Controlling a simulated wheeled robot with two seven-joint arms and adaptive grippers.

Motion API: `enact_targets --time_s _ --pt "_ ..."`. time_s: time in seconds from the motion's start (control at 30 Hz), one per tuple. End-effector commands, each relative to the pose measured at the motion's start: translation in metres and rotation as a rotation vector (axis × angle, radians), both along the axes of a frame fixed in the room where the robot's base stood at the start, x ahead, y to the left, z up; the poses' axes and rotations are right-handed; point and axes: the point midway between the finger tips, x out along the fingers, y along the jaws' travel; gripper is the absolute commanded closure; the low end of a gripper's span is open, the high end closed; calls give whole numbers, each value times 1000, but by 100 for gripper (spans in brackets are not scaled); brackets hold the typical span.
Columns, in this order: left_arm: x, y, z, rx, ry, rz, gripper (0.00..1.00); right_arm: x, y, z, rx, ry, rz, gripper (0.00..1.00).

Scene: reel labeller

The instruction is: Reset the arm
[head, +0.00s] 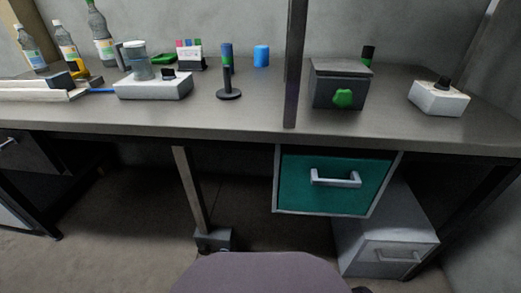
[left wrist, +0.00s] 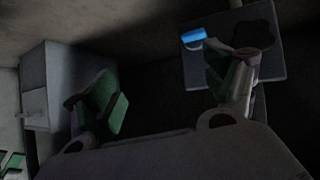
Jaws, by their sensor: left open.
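My left gripper (left wrist: 168,90) shows only in the left wrist view. Its two fingers with green pads stand wide apart, and nothing is between them. No arm or gripper of mine shows in the head view, so my right gripper is out of sight. In the head view, the workbench (head: 240,122) carries a grey box with a green knob (head: 343,98), a white box with a black knob (head: 440,97), and a white device with a clear jar (head: 153,87). None of these is touching a gripper that I can see.
A teal drawer (head: 335,180) hangs under the bench, above a grey cabinet (head: 385,240). A dark post (head: 295,60) rises from the bench. A black spindle stand (head: 228,88) and a blue cylinder (head: 261,55) stand left of it. A purple-grey seat (head: 262,275) is in front.

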Motion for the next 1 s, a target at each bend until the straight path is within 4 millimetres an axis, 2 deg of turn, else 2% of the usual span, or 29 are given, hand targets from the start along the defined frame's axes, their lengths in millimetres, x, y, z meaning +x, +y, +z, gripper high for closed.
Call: enact_targets --time_s 0.2,0.47,0.77,1.0 --pt "-5 -13 27 22 78 -46 15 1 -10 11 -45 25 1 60" --pt "-15 -13 59 74 178 -72 15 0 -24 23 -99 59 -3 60" --pt "-34 1 97 150 297 -57 15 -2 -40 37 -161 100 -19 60" --pt "-53 23 131 216 395 -7 15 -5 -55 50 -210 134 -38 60"
